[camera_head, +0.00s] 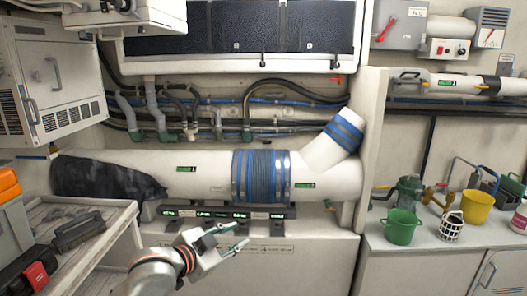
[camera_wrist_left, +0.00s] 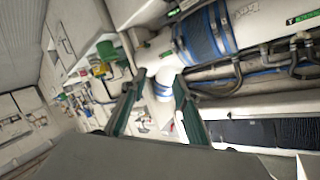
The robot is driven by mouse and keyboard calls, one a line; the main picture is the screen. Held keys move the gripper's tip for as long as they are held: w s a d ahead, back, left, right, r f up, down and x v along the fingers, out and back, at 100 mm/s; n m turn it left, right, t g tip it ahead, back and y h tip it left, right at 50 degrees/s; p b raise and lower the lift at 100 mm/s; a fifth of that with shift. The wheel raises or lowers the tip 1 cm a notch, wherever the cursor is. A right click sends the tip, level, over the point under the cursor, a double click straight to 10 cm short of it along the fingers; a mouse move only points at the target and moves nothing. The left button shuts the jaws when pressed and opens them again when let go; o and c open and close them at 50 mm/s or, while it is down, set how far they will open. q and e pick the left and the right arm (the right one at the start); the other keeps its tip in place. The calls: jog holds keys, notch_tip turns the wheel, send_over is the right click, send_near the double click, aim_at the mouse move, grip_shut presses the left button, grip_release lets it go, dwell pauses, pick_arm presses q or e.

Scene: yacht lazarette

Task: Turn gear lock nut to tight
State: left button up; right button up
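I cannot make out a part that is clearly the gear lock nut. A large white pipe (camera_head: 215,172) runs across the wall, with a blue ribbed sleeve (camera_head: 260,175) around it. The sleeve also shows in the left wrist view (camera_wrist_left: 208,35). A white branch with a blue band (camera_head: 343,131) rises at the pipe's right end. My left gripper (camera_head: 243,235) is in front of and below the sleeve, open and empty, its fingers pointing right. In the left wrist view its two fingers (camera_wrist_left: 160,78) are spread apart. My right gripper is not in view.
A dark strip with green displays (camera_head: 226,212) sits just below the pipe. A counter at right holds a green bucket (camera_head: 400,227), a white basket (camera_head: 452,228) and a yellow bucket (camera_head: 477,207). Hoses run above the pipe.

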pick_arm(q)
jog(key=s+a+f+n+y, duration=0.1)
jog(key=s+a+f+n, duration=0.15)
jog(key=f, duration=0.45)
jog(key=s+a+f+n, duration=0.1)
jog(key=s+f, duration=0.3)
jog(key=f, duration=0.3)
jog(key=s+a+f+n+y, duration=0.1)
jog(key=s+a+f, duration=0.3)
jog(key=s+f, duration=0.5)
jog(key=s+a+f+n+g+y, duration=0.1)
jog(key=s+a+f+n, duration=0.3)
jog(key=s+f, duration=0.6)
jog(key=s+y, duration=0.1)
jog(key=s, duration=0.3)
jog(key=shift+s+a+f+g+y, duration=0.2)
jog(key=shift+s+a+g+y, duration=0.1)
jog(key=shift+a, duration=0.1)
